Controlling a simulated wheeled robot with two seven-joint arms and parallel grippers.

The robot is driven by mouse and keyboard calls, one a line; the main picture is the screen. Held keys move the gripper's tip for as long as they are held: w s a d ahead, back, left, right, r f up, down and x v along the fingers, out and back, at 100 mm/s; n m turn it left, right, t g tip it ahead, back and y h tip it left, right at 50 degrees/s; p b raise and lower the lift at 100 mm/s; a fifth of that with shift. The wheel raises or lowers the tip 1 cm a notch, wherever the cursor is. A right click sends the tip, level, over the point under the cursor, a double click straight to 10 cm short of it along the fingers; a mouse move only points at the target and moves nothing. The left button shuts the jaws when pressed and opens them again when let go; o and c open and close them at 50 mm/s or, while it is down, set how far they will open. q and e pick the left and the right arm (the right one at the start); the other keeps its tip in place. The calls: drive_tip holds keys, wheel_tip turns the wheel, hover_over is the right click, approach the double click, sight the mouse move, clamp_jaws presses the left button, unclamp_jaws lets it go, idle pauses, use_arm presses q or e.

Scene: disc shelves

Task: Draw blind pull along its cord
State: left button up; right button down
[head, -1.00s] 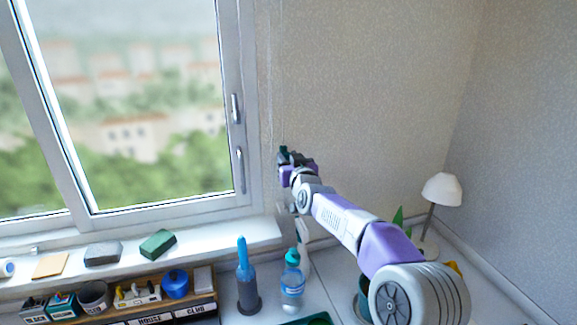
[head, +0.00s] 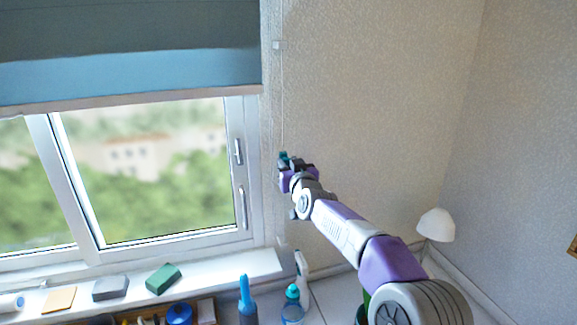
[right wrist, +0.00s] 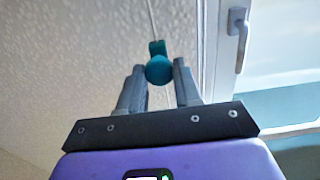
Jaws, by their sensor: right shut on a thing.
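The blind (head: 130,60) is a dark and light blue sheet with a pale bottom bar, covering the upper part of the window in the head view. Its thin pale cord (head: 282,110) hangs on the wall right of the window. My right gripper (head: 284,162) is at the cord, beside the window frame. In the right wrist view its fingers (right wrist: 160,82) are shut on the teal blind pull (right wrist: 159,68), and the cord (right wrist: 152,18) runs up from it. The pull (head: 283,155) shows only partly in the head view. My left gripper is out of view.
The window handles (head: 240,152) are left of my right gripper. Below, the sill holds a green block (head: 163,278) and a grey block (head: 110,288). Bottles (head: 292,305) and a white lamp (head: 436,225) stand lower down.

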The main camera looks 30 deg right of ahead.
drive_tip(key=shift+r, duration=0.1)
drive_tip(key=c, duration=0.8)
unclamp_jaws()
drive_tip(key=shift+s, duration=0.1)
drive_tip(key=shift+v, duration=3.75)
drive_tip(key=shift+p, duration=0.3)
